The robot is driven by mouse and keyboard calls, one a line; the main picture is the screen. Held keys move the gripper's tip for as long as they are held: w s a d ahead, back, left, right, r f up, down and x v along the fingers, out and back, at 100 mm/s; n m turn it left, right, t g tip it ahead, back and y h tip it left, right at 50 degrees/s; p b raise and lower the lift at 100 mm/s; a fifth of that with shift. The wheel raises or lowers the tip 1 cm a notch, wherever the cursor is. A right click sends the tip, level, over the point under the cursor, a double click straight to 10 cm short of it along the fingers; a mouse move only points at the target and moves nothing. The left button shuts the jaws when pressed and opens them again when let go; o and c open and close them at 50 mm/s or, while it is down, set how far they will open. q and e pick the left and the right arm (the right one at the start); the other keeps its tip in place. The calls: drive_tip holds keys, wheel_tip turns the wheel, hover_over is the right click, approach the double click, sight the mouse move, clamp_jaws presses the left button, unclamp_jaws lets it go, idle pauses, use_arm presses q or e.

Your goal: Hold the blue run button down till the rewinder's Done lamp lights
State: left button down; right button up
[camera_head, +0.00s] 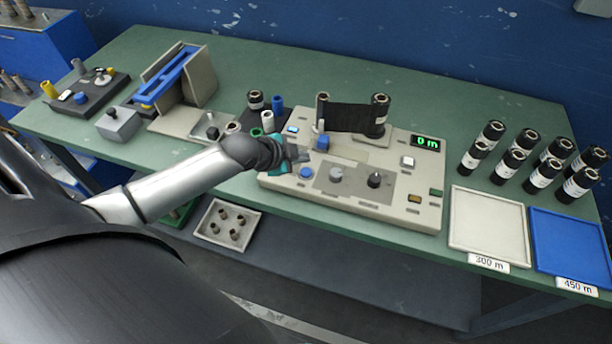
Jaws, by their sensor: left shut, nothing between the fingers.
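The rewinder (345,198) is a pale console on the green bench, with a black film web between two upright spindles and a green display reading 0 m. A round blue button (306,172) sits near its front left; it looks like the run button. My left gripper (299,155) is shut and empty, over the console's left end, just behind that button in the picture; I cannot tell its height. Which lamp is Done is too small to read. My right gripper is out of view.
Several black rolls (509,163) stand at the right, behind a white tray (453,215) marked 300 m and a blue tray (604,250) marked 450 m. A blue-topped fixture (205,82) stands at the left. A pale tray with several small cores (207,232) lies below the bench front.

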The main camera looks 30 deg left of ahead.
sight(302, 174)
use_arm(q)
drive_tip(key=shift+f+b, duration=0.4)
drive_tip(key=shift+f, duration=0.75)
idle(1.1)
drive_tip(key=shift+f, duration=0.4)
